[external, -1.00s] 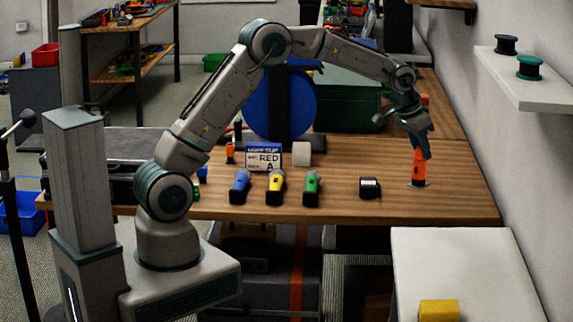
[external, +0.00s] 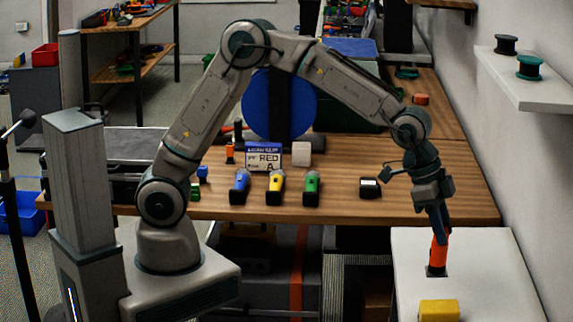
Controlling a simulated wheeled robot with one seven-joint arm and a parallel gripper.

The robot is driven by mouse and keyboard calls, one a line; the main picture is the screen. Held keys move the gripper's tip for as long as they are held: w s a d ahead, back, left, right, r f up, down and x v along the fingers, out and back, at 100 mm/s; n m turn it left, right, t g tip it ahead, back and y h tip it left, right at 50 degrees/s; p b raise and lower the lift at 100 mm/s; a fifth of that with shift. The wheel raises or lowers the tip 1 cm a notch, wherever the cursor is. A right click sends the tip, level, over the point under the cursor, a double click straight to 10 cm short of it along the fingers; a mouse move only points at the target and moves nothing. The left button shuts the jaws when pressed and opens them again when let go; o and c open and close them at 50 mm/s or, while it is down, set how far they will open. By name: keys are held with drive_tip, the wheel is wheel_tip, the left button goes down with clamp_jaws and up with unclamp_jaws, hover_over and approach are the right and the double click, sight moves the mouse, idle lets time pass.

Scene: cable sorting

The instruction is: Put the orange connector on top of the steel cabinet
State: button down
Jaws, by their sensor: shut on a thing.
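The orange connector (external: 439,254) is upright, with a dark lower end. My gripper (external: 439,232) points down and is shut on its upper part. The connector is in front of the wooden table, over the pale flat top of the cabinet (external: 490,270) at the lower right, which I take to be the steel cabinet. Its dark end is at or just above that top; I cannot tell if they touch.
A yellow block (external: 439,310) lies on the cabinet top, nearer the camera than the connector. Blue (external: 240,187), yellow (external: 275,187) and green (external: 311,187) connectors stand on the wooden table (external: 340,208). A wall shelf (external: 520,85) with two spools is at the right.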

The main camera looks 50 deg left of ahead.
drive_tip(key=w+a+f+p, duration=0.2)
drive_tip(key=w+f+p, duration=0.1)
drive_tip(key=w+f, duration=0.7)
drive_tip(key=shift+w+a+f+p, duration=0.35)
drive_tip(key=shift+w+a+f, duration=0.05)
drive_tip(key=shift+f, duration=0.05)
drive_tip(key=shift+f, duration=0.2)
drive_tip(key=c, duration=1.1)
unclamp_jaws()
drive_tip(key=shift+r, duration=0.1)
